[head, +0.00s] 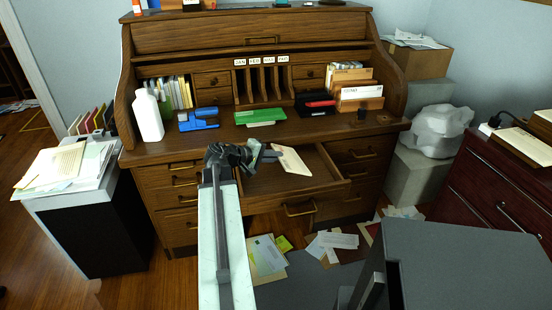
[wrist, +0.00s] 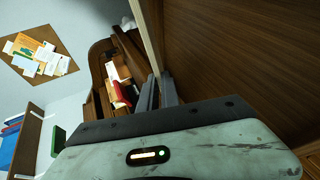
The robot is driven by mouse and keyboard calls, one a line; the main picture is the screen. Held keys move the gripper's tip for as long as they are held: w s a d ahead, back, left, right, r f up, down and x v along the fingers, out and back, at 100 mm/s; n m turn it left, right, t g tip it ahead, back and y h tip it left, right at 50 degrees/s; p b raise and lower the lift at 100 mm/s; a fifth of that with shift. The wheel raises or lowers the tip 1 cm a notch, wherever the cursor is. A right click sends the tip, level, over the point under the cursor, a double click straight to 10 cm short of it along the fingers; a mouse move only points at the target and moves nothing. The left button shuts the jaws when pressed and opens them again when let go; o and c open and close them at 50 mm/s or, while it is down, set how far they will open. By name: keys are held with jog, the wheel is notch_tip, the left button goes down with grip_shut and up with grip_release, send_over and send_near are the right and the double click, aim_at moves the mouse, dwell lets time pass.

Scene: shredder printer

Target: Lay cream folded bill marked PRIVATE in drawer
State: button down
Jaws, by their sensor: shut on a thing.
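My gripper (head: 268,155) is shut on the cream folded bill (head: 292,161), which sticks out to the right of the jaws, tilted, in the head view. Its marking cannot be read. The open drawer (head: 325,187) extends from the desk's middle, below the desktop. The bill appears above the drawer's rear part; the gap between them is hard to judge. The drawer's visible floor looks bare; my arm hides part of its left side. In the wrist view, the dark fingers (wrist: 158,92) meet at a thin pale strip, apparently the bill (wrist: 150,35) seen nearly edge-on.
The roll-top desk (head: 340,127) bears a white bottle (head: 148,116), a blue stapler (head: 198,120), a green object (head: 260,117) and letter racks (head: 361,92). Papers litter the floor (head: 268,255) below the drawer. A dark grey block (head: 465,265) stands at the lower right.

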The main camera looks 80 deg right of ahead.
jog(key=shift+w+d+f+b, duration=0.1)
jog(key=shift+d+f+b, duration=0.1)
jog(key=shift+f+b, duration=0.6)
jog(key=shift+w+d+f+b, duration=0.1)
jog(key=shift+d+f+b, duration=0.05)
jog(key=shift+f+b, duration=0.65)
jog(key=shift+w+d+f+b, duration=0.1)
jog(key=shift+d+f+b, duration=0.1)
jog(key=shift+f+b, duration=0.6)
jog(key=shift+f, duration=0.2)
jog(key=c, duration=1.5)
grip_release()
jog(key=p+v, duration=0.3)
jog(key=v, duration=0.4)
jog(key=shift+w+a+r+p, duration=0.2)
jog(key=shift+a+p, duration=0.05)
jog(key=shift+p, duration=0.05)
